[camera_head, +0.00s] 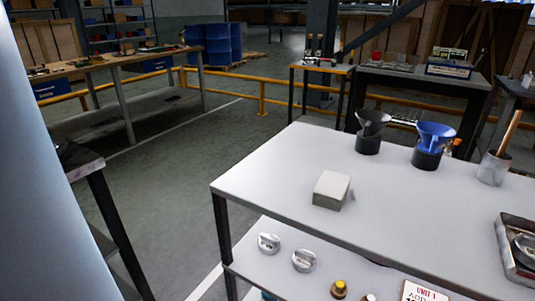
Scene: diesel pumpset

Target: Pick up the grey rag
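A pale grey, folded-looking block (331,190), which looks like the grey rag, lies flat on the light grey table (270,180) near its left front part. Its top is lighter than its front side. Nothing touches it or covers it. Neither of my grippers shows in the head view.
A grey pot (493,167) with a wooden handle and a dark tray (512,262) stand to the right. Silver caps (303,260) lie on the lower shelf. Table space around the block is clear.

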